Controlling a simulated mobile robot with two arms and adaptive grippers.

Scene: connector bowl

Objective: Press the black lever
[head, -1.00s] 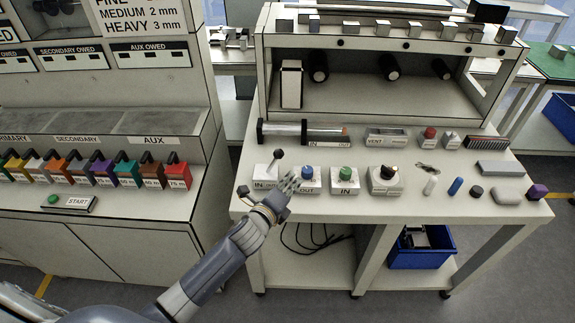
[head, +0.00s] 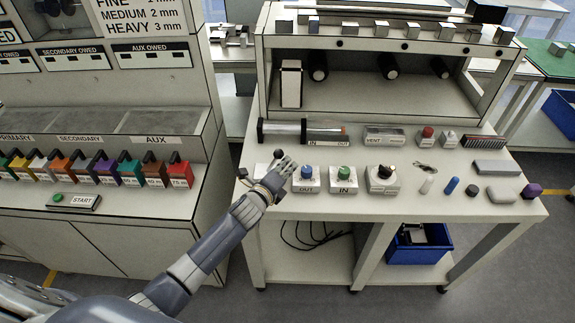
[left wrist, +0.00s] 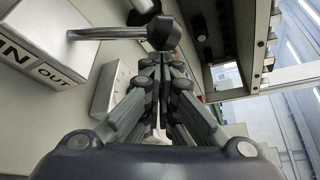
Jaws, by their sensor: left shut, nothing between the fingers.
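The black lever is a metal rod with a black knob (head: 278,153), on a white box (head: 258,170) at the left of the bench. In the left wrist view the black knob (left wrist: 164,33) is at the end of the metal rod (left wrist: 105,33), which comes from the box marked IN and OUT (left wrist: 40,50). My left gripper (head: 286,163) is shut and empty, just by the knob. In the left wrist view its fingertips (left wrist: 162,62) are close to the knob; I cannot tell whether they touch it. My right gripper is not in view.
Right of the lever stand a blue button box (head: 306,180), a green button box (head: 343,180) and a box with a black knob (head: 382,178). A clear cylinder (head: 281,131) lies behind. Small loose parts lie at the bench's right. A START box (head: 75,202) is on the left counter.

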